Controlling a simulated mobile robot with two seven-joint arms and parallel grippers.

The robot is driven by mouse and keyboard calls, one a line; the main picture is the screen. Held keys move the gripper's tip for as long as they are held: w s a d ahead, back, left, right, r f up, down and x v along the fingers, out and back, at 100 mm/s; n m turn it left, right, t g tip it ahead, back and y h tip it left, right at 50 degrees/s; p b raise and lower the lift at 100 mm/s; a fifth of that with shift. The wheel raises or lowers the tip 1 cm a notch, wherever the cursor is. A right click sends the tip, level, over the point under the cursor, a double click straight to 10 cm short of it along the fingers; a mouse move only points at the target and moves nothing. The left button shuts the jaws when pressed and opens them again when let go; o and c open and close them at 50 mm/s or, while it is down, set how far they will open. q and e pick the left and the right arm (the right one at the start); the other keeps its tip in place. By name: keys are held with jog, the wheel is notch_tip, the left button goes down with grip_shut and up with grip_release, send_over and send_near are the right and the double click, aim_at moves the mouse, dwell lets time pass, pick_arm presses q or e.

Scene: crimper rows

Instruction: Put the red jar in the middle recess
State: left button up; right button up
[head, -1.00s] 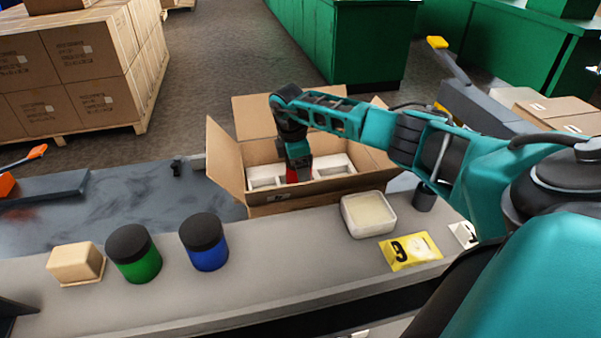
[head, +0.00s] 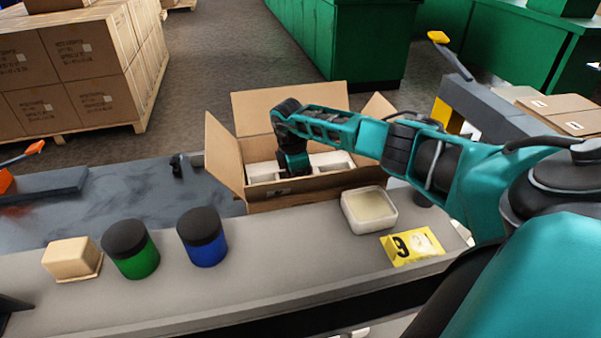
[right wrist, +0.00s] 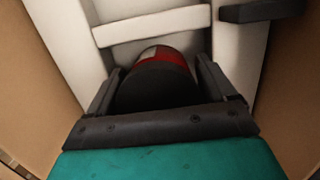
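The red jar (right wrist: 167,58) has a black lid (right wrist: 158,88) and shows between the two fingers of my right gripper in the right wrist view. My right gripper (right wrist: 158,85) appears shut on it, with a finger against each side of the lid. In the head view my right gripper (head: 295,168) points down into the open cardboard box (head: 300,195), at the middle of the white insert (head: 262,172). The jar is hidden there. It sits low between white insert walls (right wrist: 150,25); whether it touches the recess floor is hidden. My left gripper is not in view.
A green jar (head: 137,262), a blue jar (head: 205,250) and a tan block (head: 70,258) stand left on the grey bench (head: 280,285). A white tub (head: 370,210) and a yellow card (head: 411,245) lie right of centre. Box flaps (head: 225,160) stand open around my arm.

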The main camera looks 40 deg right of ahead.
jog(key=shift+r, duration=0.1)
jog(key=r+p, duration=0.1)
jog(key=r, duration=0.3)
jog(key=a+r+p, duration=0.1)
jog(key=r, duration=0.3)
jog(key=w+r+p, duration=0.1)
jog(key=r, duration=0.3)
jog(key=shift+a, duration=0.3)
jog(key=shift+r, duration=0.1)
